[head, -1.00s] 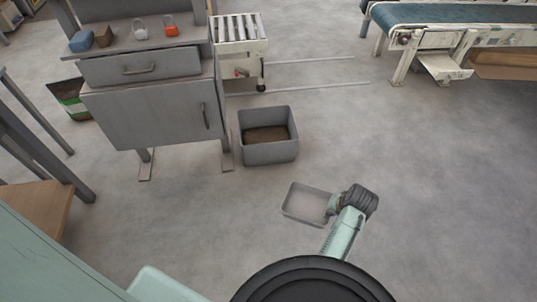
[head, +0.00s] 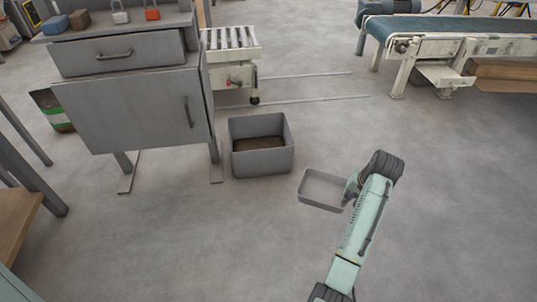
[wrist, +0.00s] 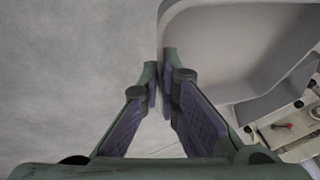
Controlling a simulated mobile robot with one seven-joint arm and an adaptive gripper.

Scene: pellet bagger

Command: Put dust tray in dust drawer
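The dust tray (head: 312,202) is a shallow, light grey, open-topped tray. It is held out in front of me, right of a grey floor bin. In the wrist view its rim and wall (wrist: 210,35) fill the upper right. My gripper (head: 354,190) is at the tray's right side; in the wrist view its fingers (wrist: 160,72) close on either side of the tray's wall. A grey cabinet at left has a handled drawer (head: 150,52) above a door (head: 135,115). No label shows whether this is the dust drawer.
The grey bin (head: 262,163), with brown material inside, stands on the floor beside the cabinet. A roller stand (head: 235,65) is behind it. A conveyor (head: 440,45) is at the back right. Padlocks and small blocks sit on the cabinet top. Open floor lies between.

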